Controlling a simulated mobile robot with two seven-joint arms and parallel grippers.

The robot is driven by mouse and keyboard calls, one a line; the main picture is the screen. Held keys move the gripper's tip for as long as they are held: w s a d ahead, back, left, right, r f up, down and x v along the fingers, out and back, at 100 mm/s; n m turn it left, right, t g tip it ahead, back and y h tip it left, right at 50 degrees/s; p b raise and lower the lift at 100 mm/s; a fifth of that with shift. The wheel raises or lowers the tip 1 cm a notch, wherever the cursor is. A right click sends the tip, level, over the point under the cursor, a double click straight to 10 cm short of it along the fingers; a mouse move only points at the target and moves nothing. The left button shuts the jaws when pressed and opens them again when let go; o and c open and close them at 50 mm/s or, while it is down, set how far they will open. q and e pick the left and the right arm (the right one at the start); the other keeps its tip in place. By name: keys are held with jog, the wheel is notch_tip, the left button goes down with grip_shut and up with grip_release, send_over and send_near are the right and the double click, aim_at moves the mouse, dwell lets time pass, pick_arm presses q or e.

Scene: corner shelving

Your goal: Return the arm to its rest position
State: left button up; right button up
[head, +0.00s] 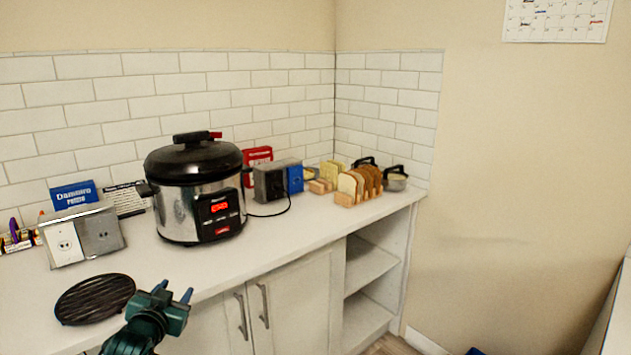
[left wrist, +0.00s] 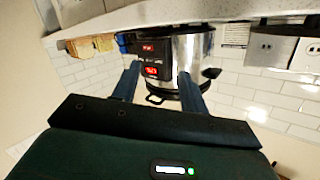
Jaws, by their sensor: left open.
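My left gripper (head: 174,293) is at the bottom of the head view, dark green with blue fingers. It is in front of the counter edge, just right of a black round trivet. It is open, with nothing between its fingers. In the left wrist view the gripper (left wrist: 160,88) shows its two blue fingers spread apart, with the pressure cooker beyond them. My right gripper is not in view.
The pressure cooker (head: 198,190) stands on the white counter (head: 270,235). The black trivet (head: 95,299) lies at the counter's front left. An outlet box (head: 82,235), a toaster (head: 270,181) and bread slices (head: 358,186) stand along it. Cabinet handles (head: 264,305) and open shelves (head: 370,265) are below.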

pick_arm(q)
jog(key=s+d+f+g+h, duration=0.1)
jog(key=s+d+f+g, duration=0.1)
jog(key=s+d+f, duration=0.45)
jog(key=s+d+f+g+h, duration=0.1)
jog(key=s+d+f, duration=0.2)
jog(key=s+f, duration=0.65)
jog(key=s+d+g+h, duration=0.1)
jog(key=s+d, duration=0.2)
jog(key=s, duration=0.6)
jog(key=s+d+f+g+h, duration=0.1)
jog(key=s+d, duration=0.3)
jog(key=s, duration=0.5)
jog(key=shift+s+f, duration=0.25)
jog(key=shift+c, duration=0.4)
